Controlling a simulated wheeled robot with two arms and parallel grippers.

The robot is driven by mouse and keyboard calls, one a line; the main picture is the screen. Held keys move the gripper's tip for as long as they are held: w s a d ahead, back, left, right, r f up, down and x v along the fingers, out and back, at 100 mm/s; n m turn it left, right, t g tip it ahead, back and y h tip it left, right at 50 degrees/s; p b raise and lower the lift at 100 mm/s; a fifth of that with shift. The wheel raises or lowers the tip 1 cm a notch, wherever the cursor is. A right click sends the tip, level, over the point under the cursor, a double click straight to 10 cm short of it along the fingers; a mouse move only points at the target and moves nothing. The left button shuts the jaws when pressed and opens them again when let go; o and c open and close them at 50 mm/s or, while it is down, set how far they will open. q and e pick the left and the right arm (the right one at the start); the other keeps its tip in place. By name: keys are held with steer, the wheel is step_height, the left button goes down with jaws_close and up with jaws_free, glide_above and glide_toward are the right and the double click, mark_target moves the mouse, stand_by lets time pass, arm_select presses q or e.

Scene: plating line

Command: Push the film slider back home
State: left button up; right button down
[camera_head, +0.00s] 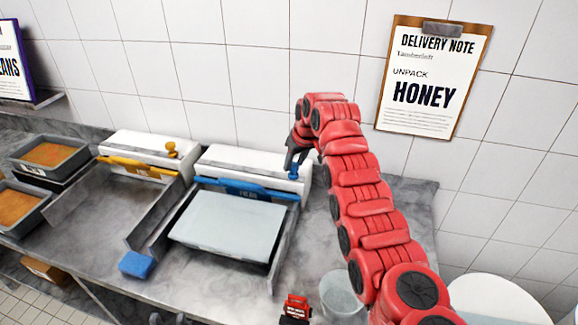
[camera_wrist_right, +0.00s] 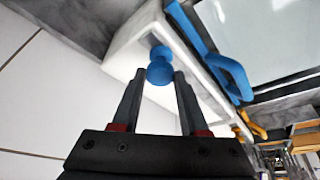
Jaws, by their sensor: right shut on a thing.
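The blue film slider knob (camera_head: 293,173) is at the right end of the white sealer housing (camera_head: 240,160). In the right wrist view the knob (camera_wrist_right: 160,66) sits between the two fingertips. My right gripper (camera_head: 294,158) is shut on the knob, reaching over the housing from behind; its fingertips are partly hidden by the arm in the head view. A blue bar with a handle (camera_head: 245,187) runs along the housing's front, above a pale film-covered tray (camera_head: 228,222).
A second white unit with a yellow knob (camera_head: 172,149) and yellow bar stands to the left. Grey trays with orange food (camera_head: 48,154) are at the far left. A blue sponge (camera_head: 136,264) lies at the counter's front. A clear cup (camera_head: 341,295) stands beside my right arm.

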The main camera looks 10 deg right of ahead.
steer(key=shift+d, duration=0.2)
steer(key=c, duration=0.8)
jaws_free()
steer(key=o, duration=0.4)
steer(key=shift+s+d, duration=0.1)
steer(key=shift+d, duration=0.05)
steer(key=shift+r, duration=0.1)
